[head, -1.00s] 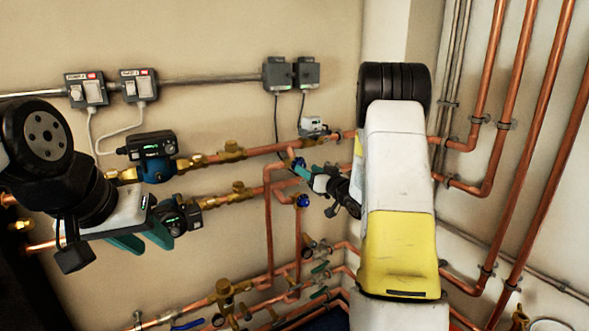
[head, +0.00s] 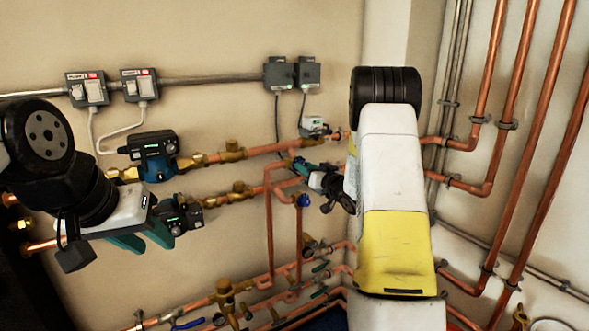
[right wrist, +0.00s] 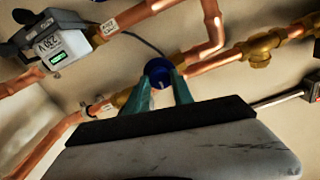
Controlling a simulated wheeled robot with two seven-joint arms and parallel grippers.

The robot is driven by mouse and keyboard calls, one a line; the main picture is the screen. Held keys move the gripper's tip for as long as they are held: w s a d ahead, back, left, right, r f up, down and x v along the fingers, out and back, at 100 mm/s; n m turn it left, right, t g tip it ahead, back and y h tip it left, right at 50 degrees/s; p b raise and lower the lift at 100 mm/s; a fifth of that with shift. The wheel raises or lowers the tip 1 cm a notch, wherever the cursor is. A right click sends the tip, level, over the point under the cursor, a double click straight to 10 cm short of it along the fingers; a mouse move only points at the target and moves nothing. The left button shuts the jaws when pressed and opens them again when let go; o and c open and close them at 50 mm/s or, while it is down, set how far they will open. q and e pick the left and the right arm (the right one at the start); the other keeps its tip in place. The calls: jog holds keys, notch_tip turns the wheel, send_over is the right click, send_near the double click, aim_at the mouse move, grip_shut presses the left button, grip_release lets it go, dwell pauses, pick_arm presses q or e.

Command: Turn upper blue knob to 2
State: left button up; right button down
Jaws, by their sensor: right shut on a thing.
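The upper blue knob (right wrist: 158,68) shows in the right wrist view between the green fingertips of my right gripper (right wrist: 161,82), which is shut on it. Its marking cannot be read. In the head view, my right gripper (head: 299,166) reaches in from the right to the end of the upper branch pipe and hides most of that knob. The lower blue knob (head: 304,201) is below it, untouched. My left gripper (head: 143,240) is at the left, its green fingers apart and empty, away from both knobs.
Copper pipes with brass valves (head: 228,290) run along the wall below. A pump (head: 155,157) sits on the upper pipe near my left arm. A small grey meter (head: 314,126) is just above my right gripper. Vertical pipes (head: 500,120) line the right wall.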

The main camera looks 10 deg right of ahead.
jog(key=shift+n, duration=3.8)
jog(key=c, duration=1.1)
grip_release()
jog(key=v, duration=0.7)
jog(key=shift+s, duration=0.4)
